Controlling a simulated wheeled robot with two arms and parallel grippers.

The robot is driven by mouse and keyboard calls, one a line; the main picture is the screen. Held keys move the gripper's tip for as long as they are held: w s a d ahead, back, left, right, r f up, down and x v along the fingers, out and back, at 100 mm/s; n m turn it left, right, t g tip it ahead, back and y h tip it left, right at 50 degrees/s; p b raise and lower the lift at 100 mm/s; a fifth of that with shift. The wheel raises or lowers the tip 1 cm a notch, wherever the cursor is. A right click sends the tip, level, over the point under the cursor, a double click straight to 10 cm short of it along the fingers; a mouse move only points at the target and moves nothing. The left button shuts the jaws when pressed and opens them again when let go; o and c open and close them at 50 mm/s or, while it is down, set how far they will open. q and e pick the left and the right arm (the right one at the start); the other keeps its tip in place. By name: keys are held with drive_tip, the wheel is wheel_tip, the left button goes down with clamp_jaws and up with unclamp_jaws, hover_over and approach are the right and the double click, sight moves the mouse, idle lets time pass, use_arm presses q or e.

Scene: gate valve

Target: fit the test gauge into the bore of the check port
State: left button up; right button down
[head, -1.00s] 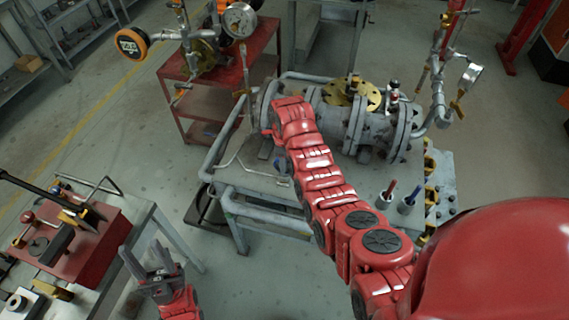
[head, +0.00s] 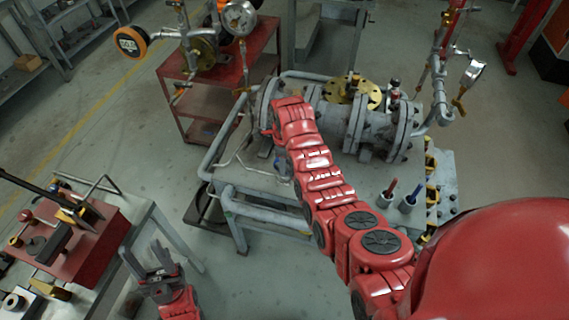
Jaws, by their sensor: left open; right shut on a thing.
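My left gripper (head: 141,250) is open and empty in the head view, low at the left, beside the bench with the red block. My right arm reaches from the lower right to the left end of the grey flanged valve body (head: 372,126). Its wrist is close to the left flange, and it hides the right gripper's fingers and whatever they hold. I cannot make out the test gauge or the bore of the check port. A round dial gauge (head: 239,17) stands over the red cart, and another dial gauge (head: 473,71) is on pipework right of the valve.
The valve body lies on a grey pipe-framed table (head: 270,205). Two small cups with a red and a blue tool (head: 408,203) stand at its right. A red block (head: 75,255) sits on the left bench. A red cart (head: 228,97) stands behind. Floor between bench and table is open.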

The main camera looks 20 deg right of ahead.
drive_tip(key=shift+f, duration=0.15)
drive_tip(key=shift+c, duration=2.4)
unclamp_jaws()
drive_tip(key=shift+o, duration=0.2)
drive_tip(key=o, duration=0.4)
drive_tip(key=shift+o, duration=0.2)
drive_tip(key=shift+r+p, duration=0.8)
drive_tip(key=shift+r, duration=3.2)
